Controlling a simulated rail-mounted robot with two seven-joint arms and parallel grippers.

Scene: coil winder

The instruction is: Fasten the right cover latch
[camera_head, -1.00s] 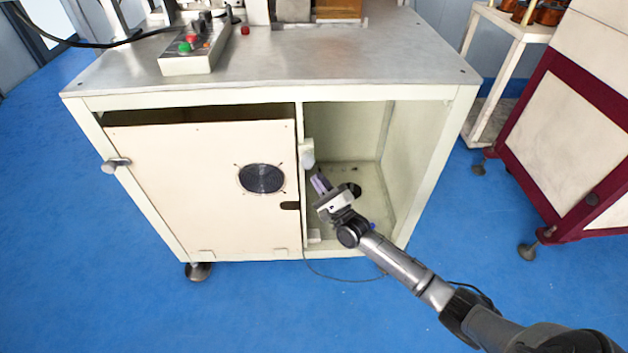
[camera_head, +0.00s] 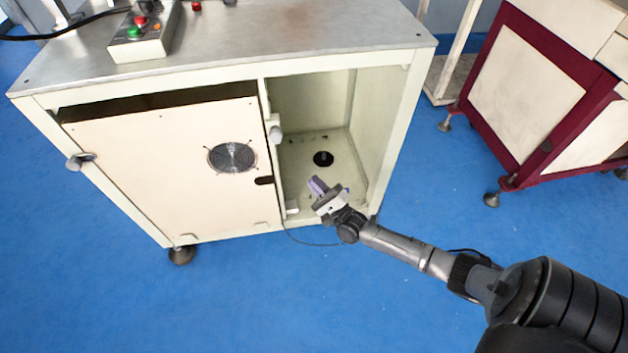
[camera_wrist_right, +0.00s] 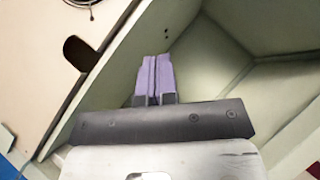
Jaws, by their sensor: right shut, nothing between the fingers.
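The right cover latch (camera_head: 275,134) is a small pale knob on the post at the cover's right edge. I cannot tell whether it overlaps the cover. The cream cover (camera_head: 150,175) stands in the cabinet's left opening, with a dark gap above its top edge. My right gripper (camera_head: 315,185) is shut and empty, below and right of the latch, in front of the open right compartment. In the right wrist view its purple fingers (camera_wrist_right: 155,72) are together, with the cover's dark slot (camera_wrist_right: 80,53) to their left. The latch is not visible there. My left gripper is not in view.
The left latch (camera_head: 80,160) sits at the cover's left edge. A control box (camera_head: 145,40) stands on the metal tabletop (camera_head: 270,40). The right compartment has a floor hole (camera_head: 323,158). A red-framed cabinet (camera_head: 525,85) stands at right. Blue floor (camera_head: 300,300) in front is clear.

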